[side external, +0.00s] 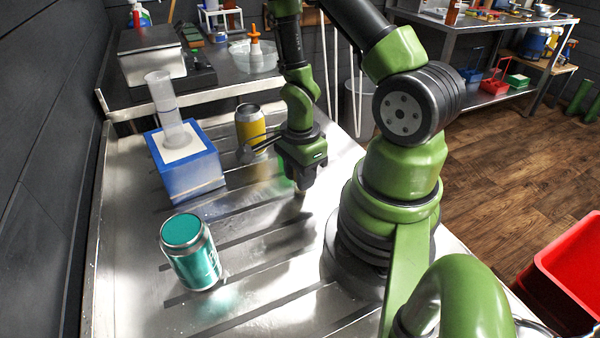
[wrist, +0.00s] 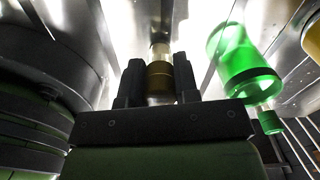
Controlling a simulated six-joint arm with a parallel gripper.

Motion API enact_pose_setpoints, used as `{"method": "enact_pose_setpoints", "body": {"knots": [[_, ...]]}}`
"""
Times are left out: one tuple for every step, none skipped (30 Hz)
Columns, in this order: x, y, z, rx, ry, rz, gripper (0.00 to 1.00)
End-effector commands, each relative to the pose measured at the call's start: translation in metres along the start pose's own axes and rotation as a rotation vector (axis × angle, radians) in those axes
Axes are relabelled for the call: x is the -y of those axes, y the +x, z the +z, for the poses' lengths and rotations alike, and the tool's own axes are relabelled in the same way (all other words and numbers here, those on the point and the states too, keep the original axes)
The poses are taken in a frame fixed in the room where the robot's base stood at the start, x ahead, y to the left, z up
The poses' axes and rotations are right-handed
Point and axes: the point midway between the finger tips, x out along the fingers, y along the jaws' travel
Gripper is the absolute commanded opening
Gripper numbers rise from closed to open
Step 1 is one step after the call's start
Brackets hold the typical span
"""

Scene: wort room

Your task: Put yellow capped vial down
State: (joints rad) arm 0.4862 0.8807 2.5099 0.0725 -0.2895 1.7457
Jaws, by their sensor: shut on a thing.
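My gripper (side external: 303,182) points down over the metal bench, beside my base. In the wrist view its two dark fingers (wrist: 158,64) are closed on the vial (wrist: 160,78), one on each side. The vial has a dull yellow-brown cap towards the palm and a pale clear body beyond it. In the side view only a small tan bit of the vial (side external: 300,193) shows below the fingers. I cannot tell whether it touches the bench.
A clear green bottle (wrist: 240,62) lies close to my gripper in the wrist view. A yellow can (side external: 250,128), a blue block (side external: 193,178) with a clear cylinder (side external: 167,105), and a teal can (side external: 190,255) stand to the left. Grooved bench between them is bare.

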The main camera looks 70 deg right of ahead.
Motion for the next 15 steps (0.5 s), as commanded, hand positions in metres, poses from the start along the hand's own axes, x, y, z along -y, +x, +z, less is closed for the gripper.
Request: {"method": "enact_pose_setpoints", "body": {"knots": [[-0.0001,0.0010,0.0000,0.000,0.000,0.001,0.05],[-0.0001,0.0019,0.0000,0.000,0.000,0.001,0.05],[-0.0002,0.0032,0.0000,0.000,0.000,0.002,0.05],[0.0000,0.0027,0.0000,0.000,0.000,0.001,0.35],[0.0000,0.0025,0.0000,0.000,0.000,0.000,0.42],[0.0000,0.0025,0.0000,0.000,0.000,0.000,0.52],[0.0001,0.0025,0.0000,0.000,0.000,0.000,0.54],[0.0000,0.0025,0.0000,0.000,0.000,0.000,0.54],[0.0000,0.0024,0.0000,0.000,0.000,0.000,0.54],[0.0000,0.0024,0.0000,0.000,0.000,0.000,0.54],[0.0000,0.0024,0.0000,0.000,0.000,0.000,0.54],[0.0000,0.0024,0.0000,0.000,0.000,0.000,0.54],[0.0001,0.0024,0.0000,0.000,0.000,0.000,0.54],[0.0001,0.0023,0.0000,0.000,0.000,0.000,0.54],[0.0001,0.0018,0.0000,0.000,0.000,0.000,0.54]]}}
